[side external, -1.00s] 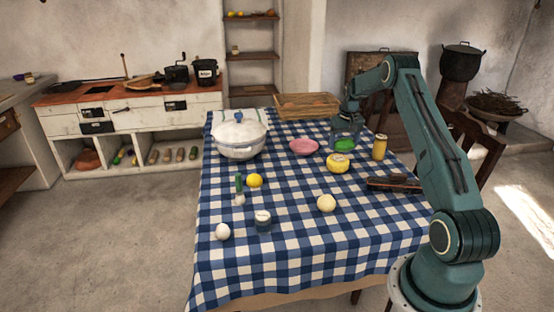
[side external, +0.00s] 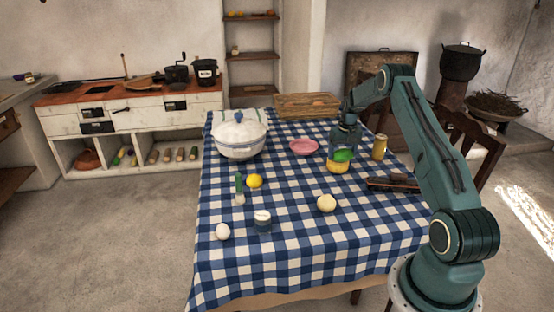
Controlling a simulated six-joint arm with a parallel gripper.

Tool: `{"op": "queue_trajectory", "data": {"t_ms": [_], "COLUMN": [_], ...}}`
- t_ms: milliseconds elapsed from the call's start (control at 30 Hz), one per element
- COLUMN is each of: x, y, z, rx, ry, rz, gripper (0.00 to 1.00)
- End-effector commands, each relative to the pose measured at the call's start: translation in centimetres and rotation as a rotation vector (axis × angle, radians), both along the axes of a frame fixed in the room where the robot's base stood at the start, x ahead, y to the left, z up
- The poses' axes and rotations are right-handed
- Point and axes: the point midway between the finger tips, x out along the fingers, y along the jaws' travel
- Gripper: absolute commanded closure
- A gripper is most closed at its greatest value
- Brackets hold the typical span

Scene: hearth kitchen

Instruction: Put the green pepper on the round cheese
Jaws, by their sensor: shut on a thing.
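My gripper (side external: 344,148) is shut on the green pepper (side external: 344,155). The pepper is at the top of the round yellow cheese (side external: 338,167) in this view and covers part of its upper face. I cannot tell whether the pepper touches the cheese or hangs just above it. The cheese lies on the blue and white checked cloth (side external: 290,240), toward the right side of the table.
A yellow jar (side external: 379,147) stands right of the cheese, and a dark object (side external: 394,184) lies to its front right. A pink plate (side external: 304,146) is to its left.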

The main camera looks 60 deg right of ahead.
Motion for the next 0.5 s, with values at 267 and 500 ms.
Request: {"op": "queue_trajectory", "data": {"t_ms": [267, 500], "x": [0.0, 0.0], "y": [0.0, 0.0], "z": [-0.27, -0.25], "rx": [0.0, 0.0], "ry": [0.0, 0.0], "rz": [0.0, 0.0], "gripper": [0.04, 0.04]}}
